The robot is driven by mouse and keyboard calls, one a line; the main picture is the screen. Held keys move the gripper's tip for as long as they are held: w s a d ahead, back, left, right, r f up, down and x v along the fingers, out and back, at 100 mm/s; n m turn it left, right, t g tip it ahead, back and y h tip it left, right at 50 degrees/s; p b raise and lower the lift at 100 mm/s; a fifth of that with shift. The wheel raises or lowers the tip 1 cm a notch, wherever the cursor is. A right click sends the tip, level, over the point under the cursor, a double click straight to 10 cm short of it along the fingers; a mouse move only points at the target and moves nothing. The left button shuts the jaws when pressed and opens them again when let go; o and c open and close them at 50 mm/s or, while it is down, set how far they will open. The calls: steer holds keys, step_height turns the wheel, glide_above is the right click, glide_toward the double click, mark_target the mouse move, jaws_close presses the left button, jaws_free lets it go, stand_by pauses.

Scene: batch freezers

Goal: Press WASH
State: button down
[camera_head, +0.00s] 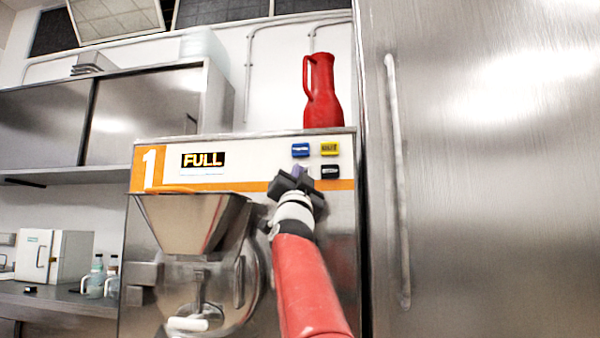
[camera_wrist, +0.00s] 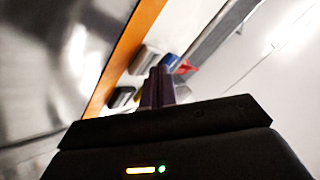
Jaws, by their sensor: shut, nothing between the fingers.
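The batch freezer (camera_head: 250,160) has a white panel with an orange stripe, a "1" and a display (camera_head: 203,160) reading FULL. At the panel's right are a blue button (camera_head: 300,150), a yellow button (camera_head: 329,148) and a black button (camera_head: 330,172). Their labels are too small to read, so I cannot tell which is WASH. My gripper (camera_head: 297,174) is shut and empty, in front of the panel below the blue button, and may hide another button. In the wrist view, my closed fingers (camera_wrist: 158,86) point toward the button group; contact cannot be told.
A red jug (camera_head: 321,92) stands on top of the freezer above the buttons. A steel hopper (camera_head: 192,222) is below the panel at left. A tall steel door with a long handle (camera_head: 398,180) stands close on the right. A counter (camera_head: 60,300) with bottles is at far left.

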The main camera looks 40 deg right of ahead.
steer(key=shift+w+d, duration=0.3)
steer(key=shift+d, duration=0.05)
stand_by(0.8)
steer(key=shift+s+a, duration=0.65)
steer(key=shift+a+b, duration=0.1)
steer(key=shift+b, duration=0.2)
steer(key=shift+s+a+b, duration=0.65)
steer(key=shift+s+a, duration=0.95)
steer(key=shift+a, duration=0.2)
